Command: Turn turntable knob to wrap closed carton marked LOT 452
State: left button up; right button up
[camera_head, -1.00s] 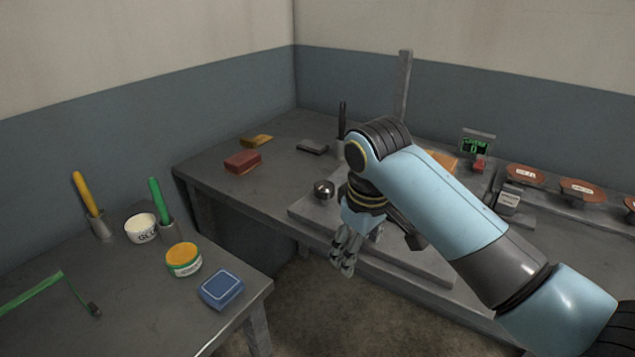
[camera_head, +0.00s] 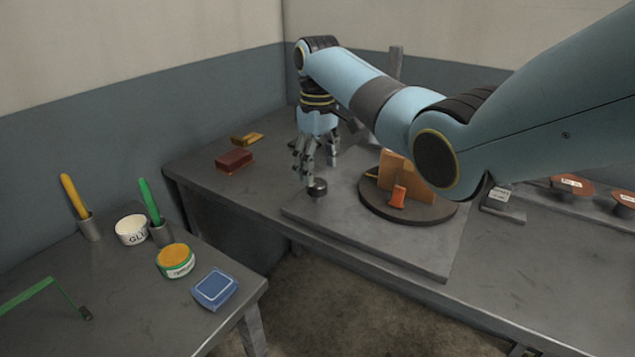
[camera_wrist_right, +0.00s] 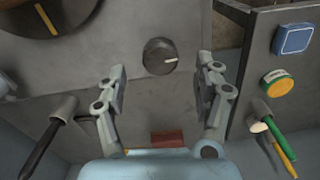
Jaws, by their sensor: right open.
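The dark round knob (camera_head: 318,188) stands on the grey base plate (camera_head: 375,240), left of the turntable (camera_head: 440,214). In the right wrist view the knob (camera_wrist_right: 159,56) shows a white mark pointing right. My right gripper (camera_head: 318,172) hangs above and just behind the knob, fingers down. In the wrist view the gripper (camera_wrist_right: 162,82) is open and empty, its fingers to either side below the knob. An orange-brown carton (camera_head: 396,169) stands on the turntable, partly hidden by my right arm; no lot mark is readable. My left gripper is out of view.
A red block (camera_head: 234,160) and a yellow block (camera_head: 247,139) lie left of the gripper. A grey post (camera_head: 396,65) rises behind my arm. The nearer table holds a glue pot (camera_head: 131,230), a round tub (camera_head: 175,261) and a blue box (camera_head: 214,289).

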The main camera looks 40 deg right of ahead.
aim_at(318, 183)
notch_tip(318, 183, down, 4)
jog(key=shift+f, duration=0.25)
jog(key=c, duration=1.2)
jog(key=shift+o, duration=0.2)
jog(key=shift+r, duration=0.1)
